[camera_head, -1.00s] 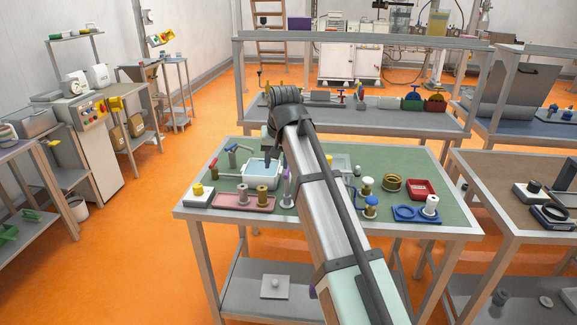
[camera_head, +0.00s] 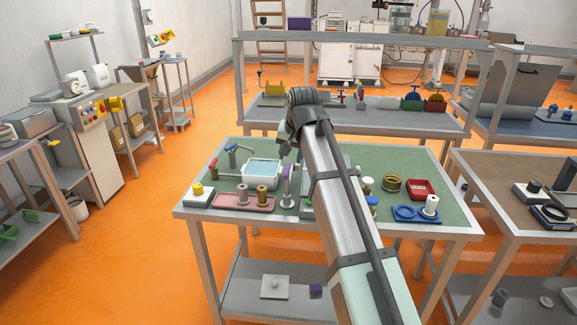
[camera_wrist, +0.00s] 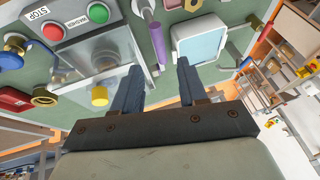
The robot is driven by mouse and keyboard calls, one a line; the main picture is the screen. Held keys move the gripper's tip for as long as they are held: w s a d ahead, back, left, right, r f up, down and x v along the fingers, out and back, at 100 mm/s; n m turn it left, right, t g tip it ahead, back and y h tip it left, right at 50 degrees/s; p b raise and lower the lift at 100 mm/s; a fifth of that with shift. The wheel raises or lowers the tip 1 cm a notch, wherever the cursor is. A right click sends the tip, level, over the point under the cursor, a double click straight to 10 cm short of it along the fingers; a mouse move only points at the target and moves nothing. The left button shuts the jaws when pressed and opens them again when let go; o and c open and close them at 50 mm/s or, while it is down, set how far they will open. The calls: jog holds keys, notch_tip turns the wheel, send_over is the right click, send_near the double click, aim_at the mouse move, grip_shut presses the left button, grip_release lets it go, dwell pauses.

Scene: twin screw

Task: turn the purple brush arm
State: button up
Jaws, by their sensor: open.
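The purple brush arm (camera_head: 287,176) stands on the green table just right of the basin, partly hidden near my arm. In the wrist view the purple arm (camera_wrist: 153,38) is a slim rod running from a grey piece at the top edge down to a point between my fingertips in the picture. My gripper (camera_wrist: 158,66) is open and empty, one finger to each side of the rod's end. I cannot tell how far beyond the fingertips the rod lies. In the head view my gripper (camera_head: 287,152) hangs above the table near the basin, mostly hidden by the arm.
A white basin (camera_wrist: 199,40) with pale blue inside lies beside the right finger in the wrist view. A pink tray (camera_head: 228,202) with brass pieces stands in front.

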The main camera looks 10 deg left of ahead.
aim_at(288, 169)
jog(key=shift+x, duration=3.05)
jog(key=shift+c, duration=0.2)
grip_shut()
